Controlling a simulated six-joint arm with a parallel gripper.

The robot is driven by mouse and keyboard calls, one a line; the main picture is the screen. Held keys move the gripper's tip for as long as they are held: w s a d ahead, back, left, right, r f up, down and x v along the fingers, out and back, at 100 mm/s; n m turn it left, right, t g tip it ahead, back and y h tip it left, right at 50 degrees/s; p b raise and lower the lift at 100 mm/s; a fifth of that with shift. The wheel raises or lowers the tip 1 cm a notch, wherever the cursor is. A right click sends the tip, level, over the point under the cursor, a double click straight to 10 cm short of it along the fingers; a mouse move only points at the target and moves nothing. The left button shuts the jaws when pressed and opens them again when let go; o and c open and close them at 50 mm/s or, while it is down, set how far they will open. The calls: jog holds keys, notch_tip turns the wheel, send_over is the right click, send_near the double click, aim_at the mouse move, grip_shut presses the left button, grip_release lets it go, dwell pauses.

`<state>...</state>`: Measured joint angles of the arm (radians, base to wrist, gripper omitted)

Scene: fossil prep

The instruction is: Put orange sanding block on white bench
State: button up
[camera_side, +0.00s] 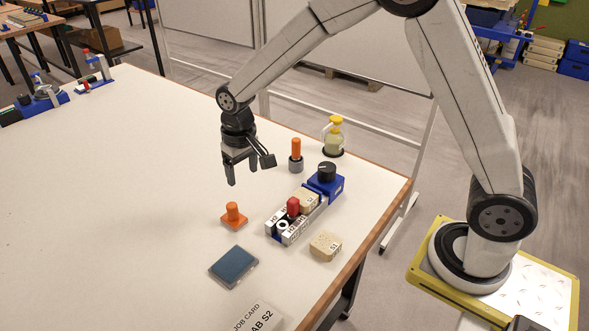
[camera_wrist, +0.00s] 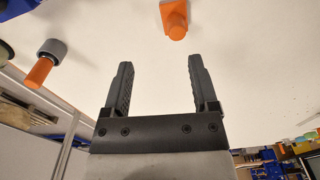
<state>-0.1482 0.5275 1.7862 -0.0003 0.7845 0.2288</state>
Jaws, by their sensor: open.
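The orange sanding block (camera_side: 233,216) is a flat orange base with an upright knob, standing on the white bench (camera_side: 130,190) in front of the blue-ended fixture. In the wrist view the sanding block (camera_wrist: 175,18) shows at the top, beyond my fingertips and a little right of the midline. My gripper (camera_side: 243,178) hangs fingers down above the bench, behind the block and apart from it. Its two fingers (camera_wrist: 160,65) are spread with nothing between them.
A fixture (camera_side: 304,206) with a red part and black knob stands right of the block. Near it are a tan stone block (camera_side: 326,246), an orange-topped grey cylinder (camera_side: 296,155) and a yellow-capped bottle (camera_side: 333,138). A dark blue pad (camera_side: 234,267) lies in front.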

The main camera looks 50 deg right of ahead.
jog(key=s+d+t, duration=0.1)
jog(key=s+d, duration=0.2)
jog(key=s, duration=0.6)
jog(key=s+d+n+t, duration=0.1)
jog(key=s+d, duration=0.3)
jog(key=s, duration=0.4)
jog(key=shift+s, duration=0.4)
